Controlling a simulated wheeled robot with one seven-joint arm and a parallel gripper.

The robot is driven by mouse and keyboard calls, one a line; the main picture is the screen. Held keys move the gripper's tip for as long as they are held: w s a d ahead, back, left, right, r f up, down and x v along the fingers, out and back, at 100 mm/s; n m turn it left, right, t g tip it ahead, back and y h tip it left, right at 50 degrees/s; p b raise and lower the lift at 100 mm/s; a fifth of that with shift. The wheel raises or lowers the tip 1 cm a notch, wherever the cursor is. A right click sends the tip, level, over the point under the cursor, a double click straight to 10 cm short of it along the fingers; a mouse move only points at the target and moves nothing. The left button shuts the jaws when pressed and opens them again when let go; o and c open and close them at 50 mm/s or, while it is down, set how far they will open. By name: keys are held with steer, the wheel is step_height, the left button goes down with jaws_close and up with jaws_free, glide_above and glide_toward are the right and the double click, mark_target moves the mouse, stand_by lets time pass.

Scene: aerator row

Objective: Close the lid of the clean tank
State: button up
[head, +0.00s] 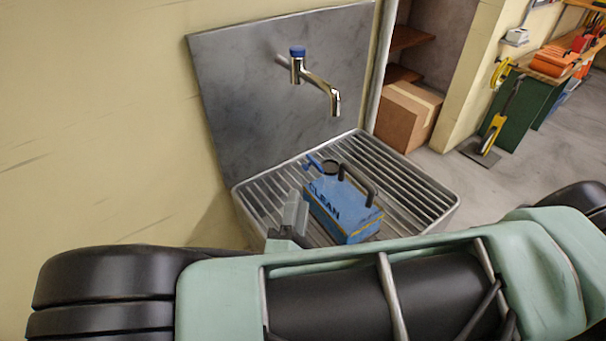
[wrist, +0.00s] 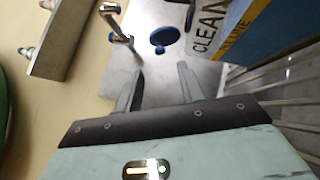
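The clean tank (head: 345,212) is a blue box with a black handle and the word CLEAN on its side. It stands on a slatted metal basin. Its lid (head: 313,162) is blue and stands open beside the dark round filler opening (head: 332,168) on top. In the wrist view the lid (wrist: 165,38) shows as a blue disc beyond my fingers, and the tank (wrist: 262,32) is at the upper right. My gripper (wrist: 160,82) is open, with nothing between its fingers. In the head view my gripper (head: 296,208) is just left of the tank; its fingertips are hard to make out.
The slatted basin (head: 425,193) has a raised rim and free room right of the tank. A tap (head: 318,82) with a blue top sticks out from a grey metal backsplash (head: 235,85) above it. A cardboard box (head: 407,117) sits behind to the right.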

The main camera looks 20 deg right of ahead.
steer(key=x, duration=0.7)
steer(key=shift+w, duration=0.1)
steer(key=shift+p, duration=0.3)
jaws_close()
